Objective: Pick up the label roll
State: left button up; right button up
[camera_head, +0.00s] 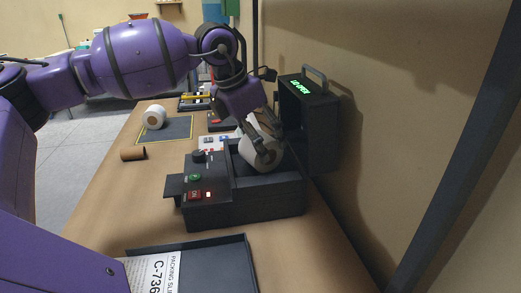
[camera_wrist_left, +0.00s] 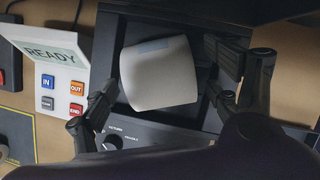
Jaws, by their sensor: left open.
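A white label roll (camera_head: 262,156) sits in the open bay of the dark label printer (camera_head: 265,205). It also shows in the left wrist view (camera_wrist_left: 160,78), a pale cylinder seen from above. My left gripper (camera_head: 262,138) reaches down over this roll, open, with one finger on either side; in the left wrist view its fingers stand apart left and right of the roll. Contact with the roll cannot be told. A second white roll (camera_head: 153,117) stands on the yellow-edged dark mat (camera_head: 172,132) to the left. My right gripper is not seen.
A brown cardboard tube (camera_head: 133,154) lies left of the printer. A dark tray (camera_head: 215,262) with a packing slip is in front. A READY display (camera_wrist_left: 45,52) has several coloured buttons.

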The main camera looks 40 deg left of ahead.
pick_arm(q)
jog(key=shift+x, duration=0.95)
jog(key=shift+w+r, duration=0.1)
jog(key=shift+r, duration=0.1)
jog(key=c, duration=1.7)
